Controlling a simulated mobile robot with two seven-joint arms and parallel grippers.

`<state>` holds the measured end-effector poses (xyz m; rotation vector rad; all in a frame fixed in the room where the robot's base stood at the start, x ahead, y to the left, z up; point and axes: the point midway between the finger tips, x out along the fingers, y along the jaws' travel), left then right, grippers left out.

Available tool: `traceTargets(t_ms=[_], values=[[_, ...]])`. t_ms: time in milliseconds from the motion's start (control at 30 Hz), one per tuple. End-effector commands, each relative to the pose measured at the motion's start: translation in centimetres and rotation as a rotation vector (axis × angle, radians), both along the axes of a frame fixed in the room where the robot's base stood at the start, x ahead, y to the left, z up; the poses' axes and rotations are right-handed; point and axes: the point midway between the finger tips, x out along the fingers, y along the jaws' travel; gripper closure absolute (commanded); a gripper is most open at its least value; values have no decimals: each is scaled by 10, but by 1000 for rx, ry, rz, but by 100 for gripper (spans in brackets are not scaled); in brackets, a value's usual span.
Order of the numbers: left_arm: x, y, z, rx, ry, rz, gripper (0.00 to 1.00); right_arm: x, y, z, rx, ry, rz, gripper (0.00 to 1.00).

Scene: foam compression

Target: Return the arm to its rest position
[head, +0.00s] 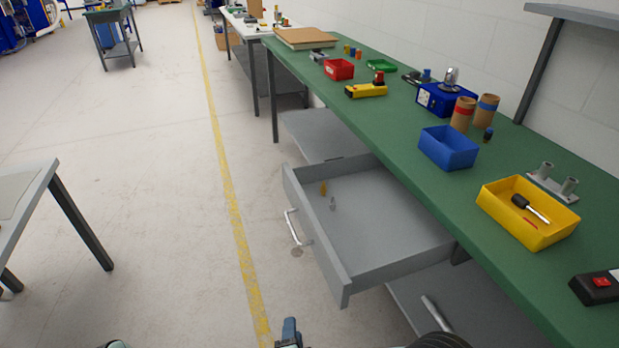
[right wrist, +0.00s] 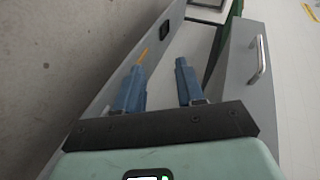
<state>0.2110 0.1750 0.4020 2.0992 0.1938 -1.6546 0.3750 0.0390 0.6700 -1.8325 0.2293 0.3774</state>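My right gripper (head: 289,332) shows only partly at the bottom edge of the head view, low in front of the bench. In the right wrist view its two blue fingers (right wrist: 161,70) stand apart with nothing between them. An open grey drawer (head: 385,220) juts from under the green workbench (head: 400,130), and the gripper is apart from it, on the near side. The drawer's handle (head: 292,226) faces the aisle; a similar handle on a grey panel shows in the right wrist view (right wrist: 258,60). My left gripper is not seen.
Small items lie in the drawer. A table (head: 25,190) stands at left; the floor between (head: 170,240) is clear.

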Motion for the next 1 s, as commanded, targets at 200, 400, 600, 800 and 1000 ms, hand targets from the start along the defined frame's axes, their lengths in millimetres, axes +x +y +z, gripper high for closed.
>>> traceTargets(t_ms=[200, 400, 600, 800, 1000], values=[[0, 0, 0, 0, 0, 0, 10, -15, -96, -133, -295, 324, 206, 62], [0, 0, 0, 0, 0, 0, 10, -74, -162, -214, -428, 570, 434, 62], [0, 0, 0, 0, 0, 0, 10, -139, -203, -258, -464, 734, 629, 62], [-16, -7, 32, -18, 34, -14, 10, -181, -206, -237, -447, 802, 746, 62], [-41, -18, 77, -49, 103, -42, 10, -206, -195, -191, -406, 849, 799, 62]])
